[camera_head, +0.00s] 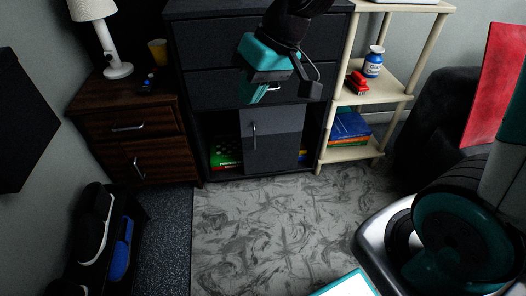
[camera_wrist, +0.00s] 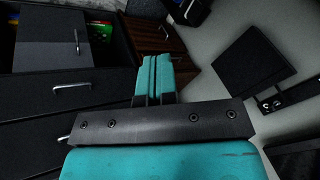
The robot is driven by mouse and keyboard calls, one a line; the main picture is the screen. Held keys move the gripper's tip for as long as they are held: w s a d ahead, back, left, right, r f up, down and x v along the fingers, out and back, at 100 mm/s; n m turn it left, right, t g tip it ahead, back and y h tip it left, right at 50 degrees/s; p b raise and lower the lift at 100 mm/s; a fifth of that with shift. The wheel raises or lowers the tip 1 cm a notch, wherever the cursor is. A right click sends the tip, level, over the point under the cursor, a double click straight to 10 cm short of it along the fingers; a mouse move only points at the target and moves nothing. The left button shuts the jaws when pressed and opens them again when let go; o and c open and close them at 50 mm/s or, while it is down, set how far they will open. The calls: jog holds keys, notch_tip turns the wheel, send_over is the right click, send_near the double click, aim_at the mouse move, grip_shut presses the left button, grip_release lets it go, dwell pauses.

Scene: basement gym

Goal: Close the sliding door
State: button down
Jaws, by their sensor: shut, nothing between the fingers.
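The sliding door (camera_head: 272,143) is a dark grey panel in the lower bay of the dark cabinet (camera_head: 185,50). It stands near the middle of the bay, with openings on both sides and an upright handle (camera_head: 254,132) near its left edge. In the wrist view the door (camera_wrist: 45,48) shows at upper left, with its handle (camera_wrist: 77,42). My gripper (camera_head: 262,94), teal and black, is in front of the drawers, above the door in the picture and apart from its handle. In the wrist view the teal fingers (camera_wrist: 155,75) are together and empty.
Coloured items (camera_head: 226,154) sit in the left opening. A pale shelf (camera_head: 385,83) stands right. A dark panel (camera_head: 20,120) juts from the left wall. Patterned floor (camera_head: 270,225) ahead is clear.

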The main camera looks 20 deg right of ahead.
jog(key=w+d+f+m+t+b, duration=0.1)
jog(key=w+d+f+b, duration=0.2)
jog(key=w+f, duration=0.35)
jog(key=w+d+f+m+t+b, duration=0.1)
jog(key=w+d+f+m+b, duration=0.15)
jog(key=w+f, duration=0.45)
jog(key=w+d+f+m+t+h+b, duration=0.1)
jog(key=w+d+f+b, duration=0.3)
jog(key=f, duration=0.5)
jog(key=w+d+f+m+t+b, duration=0.1)
jog(key=w+d+f+m, duration=0.15)
jog(key=d+f, duration=0.55)
jog(key=w+d+f+m+t+h+b, duration=0.1)
jog(key=w+d+f+b, duration=0.25)
jog(key=f, duration=0.65)
jog(key=w+a+f+b, duration=0.5)
jog(key=w+f+b, duration=0.1)
jog(key=w+f, duration=0.1)
jog(key=shift+w+f, duration=0.25)
jog(key=shift+f, duration=0.1)
jog(key=shift+a, duration=0.1)
jog(key=shift+a, duration=0.1)
